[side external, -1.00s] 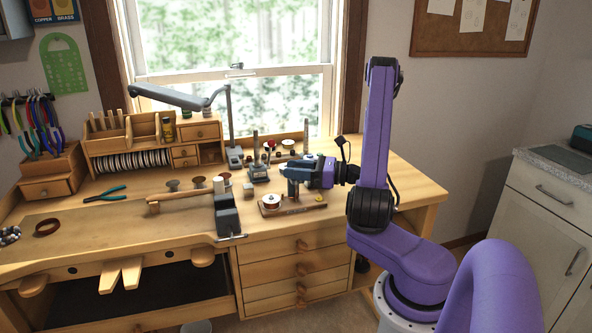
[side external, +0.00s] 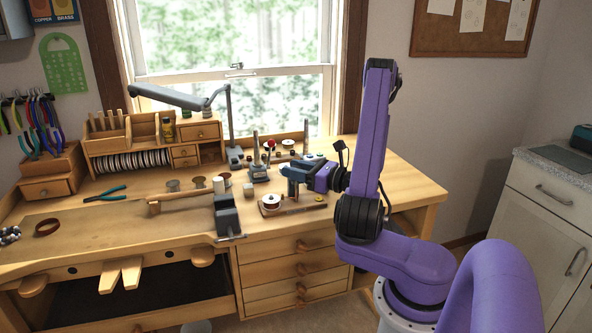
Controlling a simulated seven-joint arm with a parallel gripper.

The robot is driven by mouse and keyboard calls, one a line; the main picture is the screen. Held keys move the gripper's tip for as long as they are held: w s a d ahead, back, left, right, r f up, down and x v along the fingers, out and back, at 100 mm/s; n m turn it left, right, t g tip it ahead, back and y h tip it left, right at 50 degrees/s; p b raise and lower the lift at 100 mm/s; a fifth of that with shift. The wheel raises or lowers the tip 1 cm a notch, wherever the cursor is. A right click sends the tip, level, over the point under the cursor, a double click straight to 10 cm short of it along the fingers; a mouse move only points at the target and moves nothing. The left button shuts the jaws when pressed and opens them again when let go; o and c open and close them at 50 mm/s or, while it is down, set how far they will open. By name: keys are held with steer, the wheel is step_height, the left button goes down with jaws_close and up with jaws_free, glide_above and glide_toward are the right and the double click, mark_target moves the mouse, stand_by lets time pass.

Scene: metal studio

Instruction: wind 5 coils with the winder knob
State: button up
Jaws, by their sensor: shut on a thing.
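The winder (side external: 296,208) is a small wooden board on the right part of the bench, with a white and copper-coloured spool (side external: 271,202) at its left end and a small yellow piece (side external: 319,197) at its right. My gripper (side external: 291,184) reaches in from the right over the board. Its fingers are shut on the winder knob, which they hide. I cannot tell how many coils are wound.
A grey vise (side external: 227,215) stands left of the winder. A small grey tool stand (side external: 258,170) and a lamp post (side external: 231,120) stand behind it. A pale spool (side external: 248,189) sits nearby. The bench right of the arm is clear.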

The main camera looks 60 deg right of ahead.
steer(key=o, duration=1)
steer(key=shift+c, duration=0.2)
steer(key=shift+s, duration=0.1)
steer(key=s, duration=1.7)
steer(key=shift+s, duration=0.15)
